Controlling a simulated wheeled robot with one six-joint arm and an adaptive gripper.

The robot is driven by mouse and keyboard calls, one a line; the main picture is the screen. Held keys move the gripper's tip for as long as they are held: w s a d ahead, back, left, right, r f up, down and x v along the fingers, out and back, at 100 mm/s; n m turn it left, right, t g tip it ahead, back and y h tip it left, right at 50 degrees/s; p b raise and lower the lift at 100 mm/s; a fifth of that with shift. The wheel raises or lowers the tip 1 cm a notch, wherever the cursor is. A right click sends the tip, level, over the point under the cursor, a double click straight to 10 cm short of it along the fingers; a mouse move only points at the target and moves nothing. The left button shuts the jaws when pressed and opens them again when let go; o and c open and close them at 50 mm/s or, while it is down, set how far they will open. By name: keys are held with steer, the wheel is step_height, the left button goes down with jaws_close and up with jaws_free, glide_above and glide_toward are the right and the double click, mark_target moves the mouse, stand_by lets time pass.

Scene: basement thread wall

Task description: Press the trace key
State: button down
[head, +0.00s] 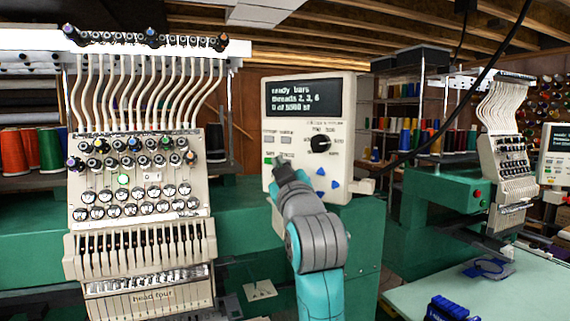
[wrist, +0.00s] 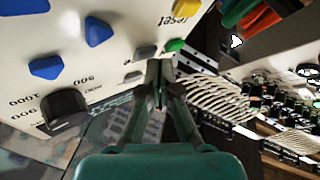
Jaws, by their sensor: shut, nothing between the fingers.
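The cream control panel (head: 309,130) has a dark screen (head: 310,97) reading "ready bars, threads 2, 3, 6" and a stitch count. Below are small grey keys, a green key (head: 267,160), a black dial (head: 320,143) and blue arrow keys (head: 320,171). My gripper (head: 283,168) is shut and empty in front of the panel's lower left, hiding part of it. In the wrist view the fingertips (wrist: 160,66) are close to a grey key (wrist: 147,51) and the green key (wrist: 175,45); contact cannot be told. The trace label is not clearly readable.
An embroidery head (head: 140,190) marked "head four" stands left of the panel, with thread tubes above. A green machine body (head: 350,245) is below the panel. A second machine (head: 430,205) and a pale table (head: 480,295) with blue items are at the right. A black cable hangs nearby.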

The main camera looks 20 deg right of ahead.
steer(key=shift+w+d, duration=0.3)
steer(key=shift+d, duration=0.1)
stand_by(0.6)
steer(key=shift+a, duration=0.1)
steer(key=shift+s+a, duration=0.55)
steer(key=shift+a, duration=0.05)
